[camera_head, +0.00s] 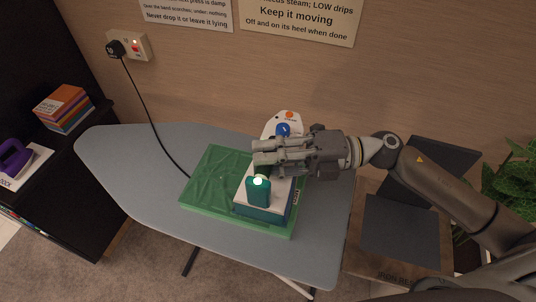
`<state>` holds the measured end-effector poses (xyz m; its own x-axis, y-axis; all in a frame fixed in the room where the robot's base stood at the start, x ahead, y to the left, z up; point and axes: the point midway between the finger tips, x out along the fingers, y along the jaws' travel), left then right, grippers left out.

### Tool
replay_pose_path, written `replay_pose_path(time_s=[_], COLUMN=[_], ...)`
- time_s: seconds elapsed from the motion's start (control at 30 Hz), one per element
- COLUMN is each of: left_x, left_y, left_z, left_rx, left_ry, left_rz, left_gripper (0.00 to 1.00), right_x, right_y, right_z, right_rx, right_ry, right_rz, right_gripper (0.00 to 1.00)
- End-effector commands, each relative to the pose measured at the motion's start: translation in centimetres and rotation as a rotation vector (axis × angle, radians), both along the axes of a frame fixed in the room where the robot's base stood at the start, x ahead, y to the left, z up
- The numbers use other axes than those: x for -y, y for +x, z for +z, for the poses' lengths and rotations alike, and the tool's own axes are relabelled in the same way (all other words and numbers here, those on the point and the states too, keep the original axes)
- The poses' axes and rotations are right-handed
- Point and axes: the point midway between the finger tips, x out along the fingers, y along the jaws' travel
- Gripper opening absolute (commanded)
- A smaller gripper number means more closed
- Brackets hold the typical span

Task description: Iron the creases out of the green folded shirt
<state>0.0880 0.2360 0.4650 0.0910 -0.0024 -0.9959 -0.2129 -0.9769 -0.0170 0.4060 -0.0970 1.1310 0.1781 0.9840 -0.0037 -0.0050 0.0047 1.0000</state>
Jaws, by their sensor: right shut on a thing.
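The green folded shirt (212,182) lies flat on the grey-blue ironing board. Wrinkles show on its left part; its right part is largely covered. A white and teal iron (268,213) is over the shirt's right half, with a lit lamp on its teal near end. A white part with a blue dial and an orange button (285,121) shows beyond my gripper and seems to be its far end. My right gripper (262,163) reaches in from the right and is shut on the iron, hiding its middle. Whether the soleplate touches the cloth is unclear. My left gripper is out of view.
The ironing board (130,170) has free room left of the shirt. A black cord (152,122) runs from the wall socket (135,46) to the shirt's left edge. A wooden stand with dark pads, marked as an iron rest (400,232), is right. A purple device (14,158) sits left.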

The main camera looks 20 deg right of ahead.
Motion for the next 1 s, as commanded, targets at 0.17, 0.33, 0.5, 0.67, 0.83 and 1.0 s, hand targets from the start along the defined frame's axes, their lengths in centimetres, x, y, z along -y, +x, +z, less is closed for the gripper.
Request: replay_pose_path(time_s=[0.17,0.33,0.5,0.67,0.83,1.0], left_x=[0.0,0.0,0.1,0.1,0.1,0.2], left_y=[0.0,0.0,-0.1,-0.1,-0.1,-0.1], left_z=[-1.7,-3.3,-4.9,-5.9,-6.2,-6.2], left_rx=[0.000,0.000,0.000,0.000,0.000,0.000], left_ry=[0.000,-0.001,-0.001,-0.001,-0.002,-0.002], left_rz=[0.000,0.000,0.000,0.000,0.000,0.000], left_gripper=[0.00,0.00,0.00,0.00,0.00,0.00], right_x=[0.0,0.0,-0.1,-0.1,0.0,0.0], right_y=[0.0,0.0,0.0,0.0,0.0,0.0], right_z=[-1.8,-3.9,-5.8,-7.2,-7.7,-7.6], right_rx=[0.006,0.005,0.006,0.006,0.006,0.007], right_ry=[0.003,0.003,0.003,0.004,0.004,0.004], right_rz=[0.000,0.000,0.001,0.001,0.001,0.001], right_gripper=[0.00,0.00,0.00,0.00,0.00,0.00])
